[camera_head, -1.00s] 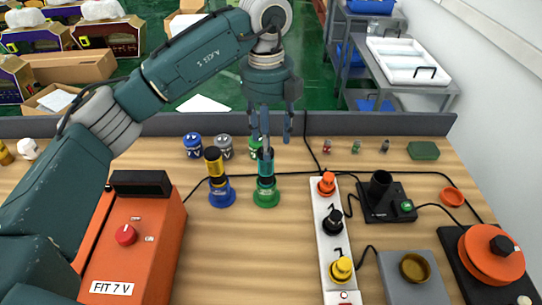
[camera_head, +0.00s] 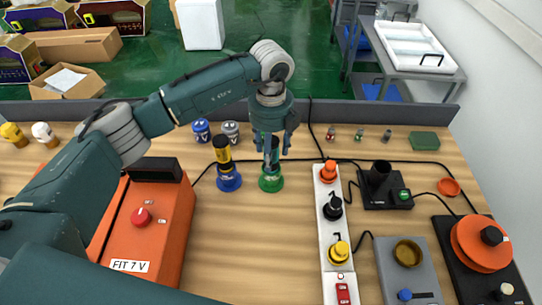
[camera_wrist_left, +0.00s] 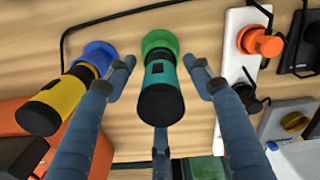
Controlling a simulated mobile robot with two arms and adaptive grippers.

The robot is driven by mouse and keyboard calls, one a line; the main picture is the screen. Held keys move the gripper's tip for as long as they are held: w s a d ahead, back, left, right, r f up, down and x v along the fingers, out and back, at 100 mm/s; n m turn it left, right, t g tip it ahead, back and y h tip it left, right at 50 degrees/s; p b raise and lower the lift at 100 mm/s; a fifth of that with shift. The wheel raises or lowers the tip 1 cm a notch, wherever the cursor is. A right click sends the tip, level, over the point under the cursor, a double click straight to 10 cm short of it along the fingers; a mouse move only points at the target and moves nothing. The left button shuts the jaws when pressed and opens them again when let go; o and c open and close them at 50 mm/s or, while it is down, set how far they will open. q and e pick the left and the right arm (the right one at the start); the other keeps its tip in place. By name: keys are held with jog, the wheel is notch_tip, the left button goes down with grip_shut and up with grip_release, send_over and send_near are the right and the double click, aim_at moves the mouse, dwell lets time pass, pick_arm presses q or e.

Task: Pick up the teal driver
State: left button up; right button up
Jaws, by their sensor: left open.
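The teal driver (camera_head: 275,157) stands upright in a green round base (camera_head: 271,184) on the wooden table. It has a black end and also shows in the left wrist view (camera_wrist_left: 160,75). My left gripper (camera_head: 272,146) is open, pointing down at the driver's upper part. In the left wrist view, the gripper's fingers (camera_wrist_left: 160,68) stand spread around the driver, with gaps on the left and right. A finger partly hides the driver in the head view. My right gripper is not in view.
A yellow-and-black driver (camera_head: 223,155) in a blue base stands close on the left. A white power strip (camera_head: 335,235) with orange, black and yellow plugs lies to the right. An orange box (camera_head: 150,215) stands at left. The table in front of the driver is clear.

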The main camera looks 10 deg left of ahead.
pick_arm(q)
jog(key=shift+f, duration=0.1)
jog(key=shift+c, duration=0.8)
jog(key=shift+w, duration=0.1)
jog(key=c, duration=1.1)
jog(key=shift+r, duration=0.2)
notch_tip(320, 180, up, 12)
jog(key=b, duration=0.4)
jog(key=shift+r, duration=0.25)
notch_tip(320, 180, up, 7)
jog(key=shift+r+b, duration=0.15)
jog(key=shift+b, duration=0.25)
